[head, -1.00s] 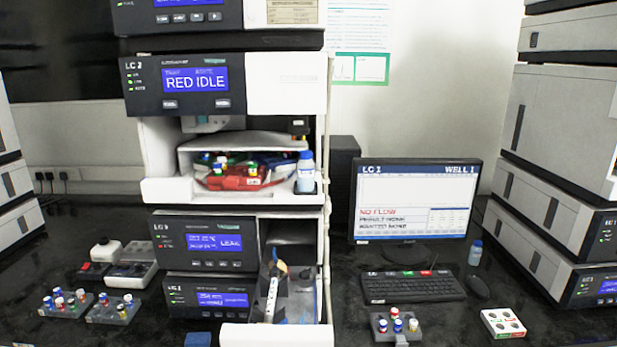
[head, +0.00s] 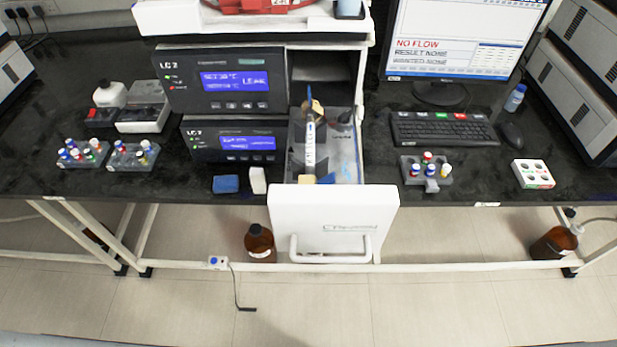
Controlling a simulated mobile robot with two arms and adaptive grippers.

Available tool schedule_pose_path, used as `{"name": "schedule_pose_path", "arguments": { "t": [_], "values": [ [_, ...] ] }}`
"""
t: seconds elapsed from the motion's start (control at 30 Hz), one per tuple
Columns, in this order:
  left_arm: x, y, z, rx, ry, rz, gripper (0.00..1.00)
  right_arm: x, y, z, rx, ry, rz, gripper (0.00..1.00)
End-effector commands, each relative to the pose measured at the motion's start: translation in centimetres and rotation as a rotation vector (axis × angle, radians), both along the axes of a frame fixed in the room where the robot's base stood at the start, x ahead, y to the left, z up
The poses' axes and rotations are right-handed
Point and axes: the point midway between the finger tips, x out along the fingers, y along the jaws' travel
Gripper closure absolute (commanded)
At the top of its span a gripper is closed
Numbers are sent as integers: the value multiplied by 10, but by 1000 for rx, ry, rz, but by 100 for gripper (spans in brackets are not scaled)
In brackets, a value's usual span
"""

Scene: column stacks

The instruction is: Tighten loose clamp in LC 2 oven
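The LC 2 oven in the head view is the open drawer with a white front (head: 335,212) and a bar handle (head: 330,255) at the bottom of the stack. A slim white column (head: 310,140) stands inside it. A tan piece (head: 317,107) and a blue piece sit at its top end, and a tan piece (head: 306,179) is near its lower end. I cannot tell which of these is the clamp, or whether it is loose. The LC 2 panel (head: 235,79) beside the drawer reads LEAK. Neither of my grippers is in view.
Vial racks stand left (head: 132,155) and right (head: 427,172) of the drawer. A blue block (head: 226,184) and a white block (head: 258,180) lie at the bench edge. A monitor (head: 463,45) reads NO FLOW. A brown bottle (head: 260,243) stands under the bench. Open floor lies in front.

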Motion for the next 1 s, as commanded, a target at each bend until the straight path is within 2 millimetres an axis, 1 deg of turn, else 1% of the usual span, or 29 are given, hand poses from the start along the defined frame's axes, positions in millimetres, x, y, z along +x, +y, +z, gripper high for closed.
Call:
{"name": "schedule_pose_path", "arguments": {
  "t": [0.03, 0.07, 0.1, 0.17, 0.27, 0.4, 0.5, 0.67, 1.0],
  "values": [
    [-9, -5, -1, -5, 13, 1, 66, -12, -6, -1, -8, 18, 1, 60],
    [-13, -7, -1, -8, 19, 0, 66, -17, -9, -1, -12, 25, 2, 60],
    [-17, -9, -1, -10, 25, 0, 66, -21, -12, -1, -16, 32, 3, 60],
    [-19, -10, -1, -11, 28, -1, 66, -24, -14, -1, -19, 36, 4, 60],
    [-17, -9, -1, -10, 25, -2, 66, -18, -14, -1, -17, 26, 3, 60],
    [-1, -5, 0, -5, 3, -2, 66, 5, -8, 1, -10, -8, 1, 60],
    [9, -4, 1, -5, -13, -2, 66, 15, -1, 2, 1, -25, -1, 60],
    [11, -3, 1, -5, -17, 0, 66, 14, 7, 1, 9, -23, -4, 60],
    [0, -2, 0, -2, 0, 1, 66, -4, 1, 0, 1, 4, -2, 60]
  ]
}}
